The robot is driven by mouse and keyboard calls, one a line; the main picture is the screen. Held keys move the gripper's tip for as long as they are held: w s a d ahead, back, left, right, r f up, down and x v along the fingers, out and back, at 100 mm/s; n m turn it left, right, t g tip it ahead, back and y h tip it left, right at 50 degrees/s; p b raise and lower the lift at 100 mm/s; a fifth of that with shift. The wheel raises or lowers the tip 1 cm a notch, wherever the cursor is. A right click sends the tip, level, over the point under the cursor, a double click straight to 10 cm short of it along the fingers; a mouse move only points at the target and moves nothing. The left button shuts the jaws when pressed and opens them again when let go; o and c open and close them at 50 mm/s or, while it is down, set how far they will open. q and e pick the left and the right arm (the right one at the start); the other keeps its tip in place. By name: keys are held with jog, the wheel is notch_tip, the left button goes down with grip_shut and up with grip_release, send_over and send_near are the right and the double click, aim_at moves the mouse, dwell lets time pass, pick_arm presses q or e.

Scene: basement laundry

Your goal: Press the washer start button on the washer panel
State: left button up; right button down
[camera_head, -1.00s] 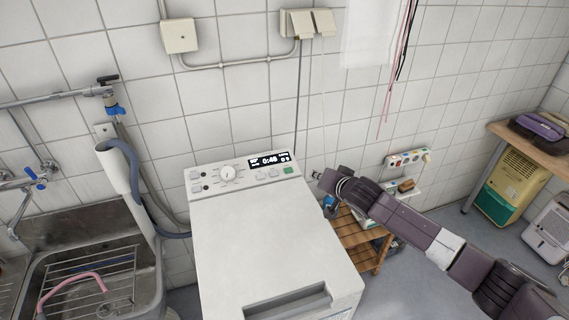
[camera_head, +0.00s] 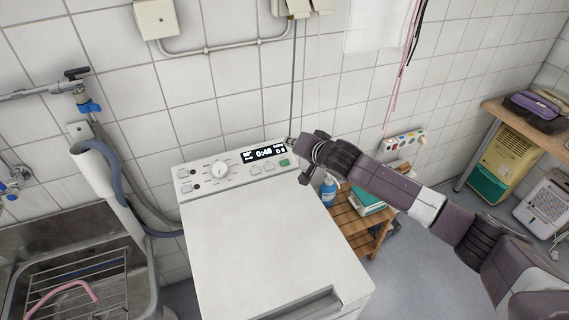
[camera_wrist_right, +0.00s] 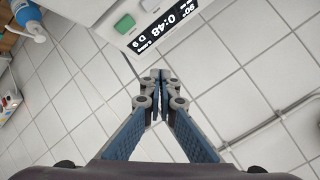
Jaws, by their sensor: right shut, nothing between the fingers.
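The white washer (camera_head: 255,235) stands in the middle of the head view, with a control panel (camera_head: 199,174) along its back edge. The panel has a round dial (camera_head: 220,170), a lit display (camera_head: 264,153) reading 0:48, and several small buttons. The green button (camera_head: 284,162) is at the panel's right end; it also shows at the top of the right wrist view (camera_wrist_right: 124,24). My right gripper (camera_head: 291,141) is shut and empty, near the panel's back right corner, apart from the green button. In the wrist view its closed fingertips (camera_wrist_right: 160,76) are clear of the panel. My left gripper is not in view.
A metal sink (camera_head: 150,285) and a grey hose are left of the washer. A wooden rack (camera_head: 350,224) with a blue bottle (camera_head: 328,190) stands to its right, beneath my right arm. The tiled wall is close behind the panel. A wooden table (camera_head: 525,122) is far right.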

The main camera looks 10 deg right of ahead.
aim_at(285, 163)
jog(key=f+b, duration=0.2)
jog(key=w+f+b, duration=0.1)
jog(key=f, duration=0.1)
jog(key=f+b, duration=0.2)
jog(key=shift+w+a+f+b, duration=0.2)
jog(key=shift+w+b, duration=0.15)
jog(key=shift+w+f+b, duration=0.2)
jog(key=shift+f+b, duration=0.25)
jog(key=shift+f, duration=0.2)
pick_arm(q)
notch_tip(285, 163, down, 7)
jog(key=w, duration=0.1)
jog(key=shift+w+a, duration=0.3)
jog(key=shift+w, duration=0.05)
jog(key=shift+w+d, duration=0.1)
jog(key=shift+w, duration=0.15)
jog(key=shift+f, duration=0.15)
pick_arm(e)
jog(key=shift+w+f, duration=0.1)
jog(key=shift+f, duration=0.15)
jog(key=shift+f, duration=0.2)
